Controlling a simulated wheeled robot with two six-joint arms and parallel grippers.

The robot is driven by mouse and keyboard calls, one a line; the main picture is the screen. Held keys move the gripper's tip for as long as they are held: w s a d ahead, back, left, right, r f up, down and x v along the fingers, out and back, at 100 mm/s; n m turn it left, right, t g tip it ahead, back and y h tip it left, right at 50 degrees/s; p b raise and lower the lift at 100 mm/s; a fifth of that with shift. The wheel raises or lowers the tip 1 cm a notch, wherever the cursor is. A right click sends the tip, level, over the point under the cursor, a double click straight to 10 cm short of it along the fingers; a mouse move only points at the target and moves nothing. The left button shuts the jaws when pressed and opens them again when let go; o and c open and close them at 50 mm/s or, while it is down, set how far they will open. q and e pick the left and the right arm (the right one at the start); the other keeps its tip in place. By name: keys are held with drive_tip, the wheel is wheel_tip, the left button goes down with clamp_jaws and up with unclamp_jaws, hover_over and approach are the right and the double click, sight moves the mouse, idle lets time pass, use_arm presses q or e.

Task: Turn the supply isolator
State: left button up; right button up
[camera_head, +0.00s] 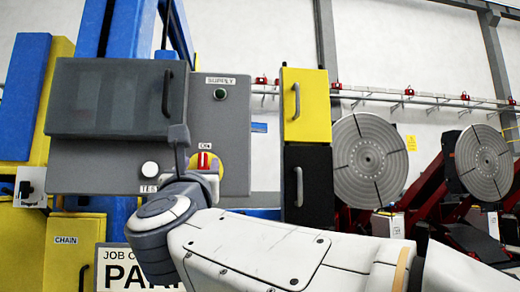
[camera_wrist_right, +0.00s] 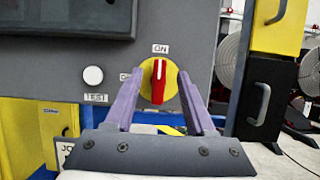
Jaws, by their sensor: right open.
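The supply isolator is a red handle on a yellow round plate (camera_head: 205,160), low on the grey cabinet front. In the right wrist view the red handle (camera_wrist_right: 159,84) stands upright below the ON label (camera_wrist_right: 160,48). My right gripper (camera_wrist_right: 160,76) is open, with one finger to each side of the handle in that view. I cannot tell whether the fingers reach around it or stop short. In the head view the right gripper (camera_head: 180,142) is seen side-on and its wrist hides the area below the isolator. My left gripper is not in view.
A white TEST button (camera_head: 150,169) sits left of the isolator. A dark cover with a handle (camera_head: 110,98) stands out at upper left. Yellow and black doors (camera_head: 305,105) with handles and round slotted discs (camera_head: 369,160) are to the right.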

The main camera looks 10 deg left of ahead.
sight(203, 158)
drive_tip(key=p+x, duration=0.2)
drive_tip(key=x, duration=0.2)
drive_tip(key=shift+w+r, duration=0.2)
drive_tip(key=shift+w+a+p, duration=0.2)
drive_tip(key=shift+w+p, duration=0.1)
drive_tip(key=shift+w, duration=0.2)
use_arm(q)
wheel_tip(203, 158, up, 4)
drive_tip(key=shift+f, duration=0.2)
use_arm(e)
clamp_jaws()
